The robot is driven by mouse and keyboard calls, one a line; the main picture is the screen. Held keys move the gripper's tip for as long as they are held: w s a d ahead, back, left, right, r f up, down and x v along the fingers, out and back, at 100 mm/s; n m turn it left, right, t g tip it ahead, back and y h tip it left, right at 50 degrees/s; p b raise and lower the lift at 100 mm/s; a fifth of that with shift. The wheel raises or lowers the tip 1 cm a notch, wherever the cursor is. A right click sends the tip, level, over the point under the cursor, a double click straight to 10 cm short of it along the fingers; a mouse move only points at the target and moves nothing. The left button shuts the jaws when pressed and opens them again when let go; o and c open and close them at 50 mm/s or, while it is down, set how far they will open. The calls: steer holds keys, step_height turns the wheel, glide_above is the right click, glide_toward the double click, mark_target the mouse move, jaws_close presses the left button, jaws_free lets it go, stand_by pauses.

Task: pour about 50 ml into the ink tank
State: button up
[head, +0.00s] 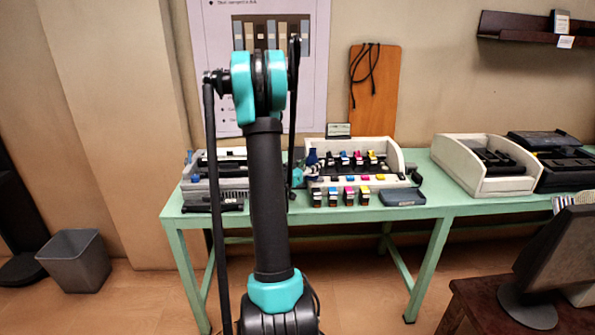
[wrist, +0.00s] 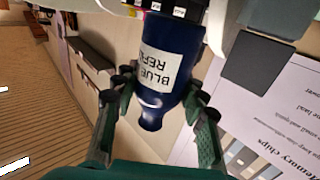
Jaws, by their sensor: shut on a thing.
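A dark blue bottle (wrist: 172,75) with a pale label reading "BLUE REF..." fills the middle of the wrist view. My gripper (wrist: 158,92) is shut on it, with a finger on each side near the neck. In the head view the bottle (head: 312,160) shows just right of my arm, at the left end of the open white printer (head: 397,158). My gripper (head: 298,177) is mostly hidden behind my arm there. The printer holds several coloured cartridges (head: 345,160); I cannot tell which part is the ink tank. The bottle's exact tilt and ink level are unclear.
Several small cartridges (head: 348,195) and a dark flat box (head: 402,197) lie at the front of the green table (head: 445,195). A grey device (head: 228,170) stands left of the printer, another white machine (head: 485,165) to the right. Bare tabletop lies between the two white machines.

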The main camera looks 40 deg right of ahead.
steer(key=shift+w+n, duration=0.1)
steer(key=shift+n, duration=0.2)
steer(key=shift+w+r+n+y, duration=0.15)
steer(key=shift+w+n+y, duration=0.15)
steer(key=shift+n, duration=0.45)
steer(key=shift+w+r+n+y, duration=0.1)
steer(key=shift+w+n+y, duration=0.1)
steer(key=shift+w+n, duration=0.4)
steer(key=shift+w+f+n+g+y, duration=0.2)
steer(key=shift+f+n+g, duration=0.35)
steer(key=shift+n, duration=0.95)
steer(key=shift+w+f+n+g+y, duration=0.1)
steer(key=shift+f+n+g+y, duration=0.3)
steer(key=shift+n, duration=1.15)
steer(key=shift+w+f+n+g+y, duration=0.15)
steer(key=shift+f+n+g, duration=0.55)
steer(key=shift+n, duration=0.8)
steer(key=shift+w+f+n+g+p, duration=0.3)
steer(key=shift+w+n, duration=0.15)
steer(key=shift+n, duration=0.15)
steer(key=shift+s+r, duration=0.1)
steer(key=shift+s, duration=0.15)
steer(key=shift+r+n, duration=0.35)
steer(key=shift+n, duration=0.25)
steer(key=shift+s+f+n+g+p, duration=0.1)
steer(key=shift+f+n+g+p, duration=0.1)
steer(key=shift+n+g+p, duration=0.2)
